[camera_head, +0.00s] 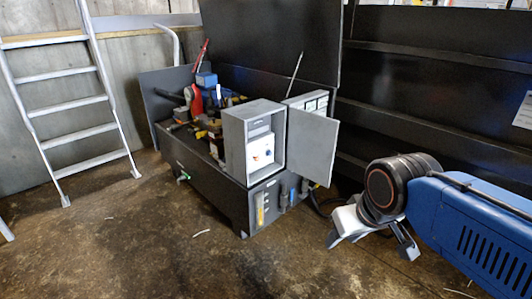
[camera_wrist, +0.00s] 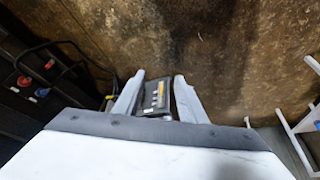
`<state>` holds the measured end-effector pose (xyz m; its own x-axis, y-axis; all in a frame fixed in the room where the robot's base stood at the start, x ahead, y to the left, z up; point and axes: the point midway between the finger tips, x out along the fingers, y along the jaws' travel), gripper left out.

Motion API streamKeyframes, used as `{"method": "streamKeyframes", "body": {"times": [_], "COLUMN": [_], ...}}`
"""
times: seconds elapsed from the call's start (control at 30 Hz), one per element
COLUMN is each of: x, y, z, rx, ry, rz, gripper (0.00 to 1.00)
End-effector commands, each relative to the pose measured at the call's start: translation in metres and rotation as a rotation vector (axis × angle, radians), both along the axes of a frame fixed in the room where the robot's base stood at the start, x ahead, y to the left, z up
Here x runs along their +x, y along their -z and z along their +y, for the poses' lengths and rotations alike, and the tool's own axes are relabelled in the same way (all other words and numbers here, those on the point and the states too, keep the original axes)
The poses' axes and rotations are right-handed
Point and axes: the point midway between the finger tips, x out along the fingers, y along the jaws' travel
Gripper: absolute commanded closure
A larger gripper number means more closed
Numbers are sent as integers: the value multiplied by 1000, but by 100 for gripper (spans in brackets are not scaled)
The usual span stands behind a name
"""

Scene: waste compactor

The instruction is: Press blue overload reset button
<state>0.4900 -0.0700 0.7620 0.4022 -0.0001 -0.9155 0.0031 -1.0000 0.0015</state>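A grey control box (camera_head: 237,145) stands on the front corner of the dark machine with its door (camera_head: 310,145) swung open to the right. Inside is a white panel (camera_head: 260,150) with small coloured marks, too small for me to single out the blue button. My gripper (camera_head: 374,246) is to the right of the box, apart from it and low over the floor, pointing down. In the wrist view my gripper (camera_wrist: 158,97) has its two fingers spread, with nothing clearly held. A dark panel with a yellow label (camera_wrist: 158,92) shows beyond the gap between them.
Tools and a red item (camera_head: 196,103) crowd the top of the dark machine (camera_head: 205,185). A metal ladder (camera_head: 75,104) leans at the left. Dark panels (camera_head: 435,90) stand behind my arm. Brown floor (camera_head: 150,240) in front is mostly clear. Cables and sockets (camera_wrist: 42,92) show at left in the wrist view.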

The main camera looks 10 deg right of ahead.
Motion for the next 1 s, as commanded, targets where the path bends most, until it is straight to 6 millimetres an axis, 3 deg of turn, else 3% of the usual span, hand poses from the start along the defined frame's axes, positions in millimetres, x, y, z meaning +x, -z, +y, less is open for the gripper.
{"method": "streamKeyframes", "body": {"times": [0.47,0.63,1.0], "x": [0,0,0], "y": [0,0,0], "z": [0,0,0], "rx": [0,0,0], "ry": [0,0,0], "rz": [0,0,0], "gripper": [62,100,100]}}
